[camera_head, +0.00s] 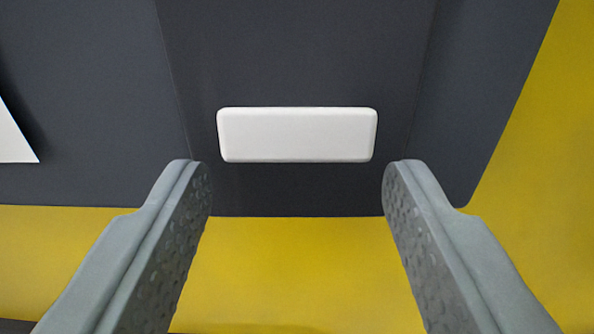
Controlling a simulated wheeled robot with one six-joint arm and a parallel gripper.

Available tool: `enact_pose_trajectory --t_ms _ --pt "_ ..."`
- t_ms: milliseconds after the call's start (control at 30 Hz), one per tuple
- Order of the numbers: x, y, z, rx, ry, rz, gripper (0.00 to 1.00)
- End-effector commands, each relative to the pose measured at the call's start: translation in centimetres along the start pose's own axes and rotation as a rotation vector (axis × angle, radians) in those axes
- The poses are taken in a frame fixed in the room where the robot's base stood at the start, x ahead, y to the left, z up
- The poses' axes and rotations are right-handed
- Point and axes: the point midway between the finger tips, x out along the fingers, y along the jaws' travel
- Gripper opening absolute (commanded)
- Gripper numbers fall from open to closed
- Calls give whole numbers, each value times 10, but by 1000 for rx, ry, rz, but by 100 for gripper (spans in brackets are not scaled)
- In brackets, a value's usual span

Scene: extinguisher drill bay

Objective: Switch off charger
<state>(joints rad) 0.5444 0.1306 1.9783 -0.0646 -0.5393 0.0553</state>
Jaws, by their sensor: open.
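A white rounded bar (297,135), which looks like the switch of the charger, sits on a dark grey panel (300,60) in the upper middle of the view. The panel seems to be the charger's body; no label or light shows on it. My gripper (296,180) is open and empty. Its two grey fingers come in from the lower left and lower right. Their tips appear just below the bar's left and right ends in the picture. I cannot tell whether they touch the panel. Nothing hides the bar.
A yellow surface (295,270) lies below the dark panel and along its right side. A white flat piece (12,140) shows at the left edge. The space between my fingers is clear.

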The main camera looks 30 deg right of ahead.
Motion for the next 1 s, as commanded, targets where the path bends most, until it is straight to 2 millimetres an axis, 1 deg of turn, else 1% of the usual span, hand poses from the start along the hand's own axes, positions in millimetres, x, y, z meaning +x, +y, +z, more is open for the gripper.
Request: enact_pose_trajectory --t_ms 233,267,300,367,400,467,500,667,1000 --pt "1 0 0 0 0 0 53" --pt "1 0 0 0 0 0 51" --pt "0 0 0 0 0 0 43" --pt "0 0 0 0 0 0 31" --pt "0 0 0 0 0 0 23" --pt "0 0 0 0 0 0 12" --pt "0 0 0 0 0 0 8" --pt "1 0 1 0 16 0 8" --pt "2 0 4 1 109 0 8"
